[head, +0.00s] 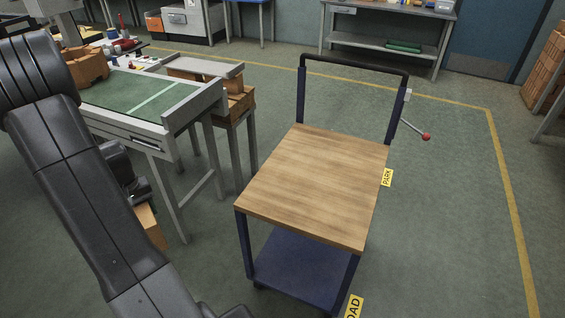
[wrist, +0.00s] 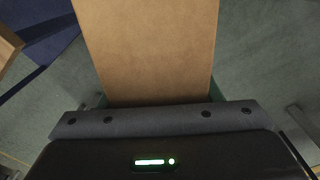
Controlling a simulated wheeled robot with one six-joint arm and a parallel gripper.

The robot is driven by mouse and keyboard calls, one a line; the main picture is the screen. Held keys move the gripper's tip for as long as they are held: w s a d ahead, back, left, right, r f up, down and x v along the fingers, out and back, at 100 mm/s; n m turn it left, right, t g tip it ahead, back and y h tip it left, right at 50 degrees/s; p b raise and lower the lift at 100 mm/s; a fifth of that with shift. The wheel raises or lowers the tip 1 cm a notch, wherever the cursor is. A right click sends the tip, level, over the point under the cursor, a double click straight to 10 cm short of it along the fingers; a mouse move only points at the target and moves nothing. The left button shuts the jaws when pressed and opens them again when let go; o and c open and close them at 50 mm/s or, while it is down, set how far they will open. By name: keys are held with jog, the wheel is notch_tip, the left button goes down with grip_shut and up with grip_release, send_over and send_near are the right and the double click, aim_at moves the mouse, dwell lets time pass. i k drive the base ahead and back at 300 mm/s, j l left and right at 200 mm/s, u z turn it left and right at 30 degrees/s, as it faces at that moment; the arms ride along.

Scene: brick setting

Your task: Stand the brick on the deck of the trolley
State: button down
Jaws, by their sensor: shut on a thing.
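The trolley has a light wooden deck (head: 315,185), bare on top, with dark blue legs and a black push handle at its far end. The brick (head: 150,228), orange-brown, shows low beside my arm in the head view, left of the trolley and below deck height. It fills the upper middle of the wrist view (wrist: 145,50). My gripper (wrist: 156,100) is shut on the brick, with a finger at each side. In the head view my arm hides most of the gripper and part of the brick. A deck corner (wrist: 8,45) shows at the wrist view's left edge.
A table with a green top (head: 130,92) stands at the left, with a brick stand (head: 240,103) beside it. The trolley has a blue lower shelf (head: 300,270) and a lever with a red knob (head: 426,136). The floor right of the trolley is clear.

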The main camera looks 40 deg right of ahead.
aim_at(315, 185)
jog(key=i+l+z, duration=0.1)
jog(key=i+z, duration=0.15)
jog(key=z, duration=0.15)
jog(key=i+z, duration=0.55)
jog(key=z, duration=0.2)
jog(key=i+j+z, duration=0.1)
jog(key=z, duration=0.25)
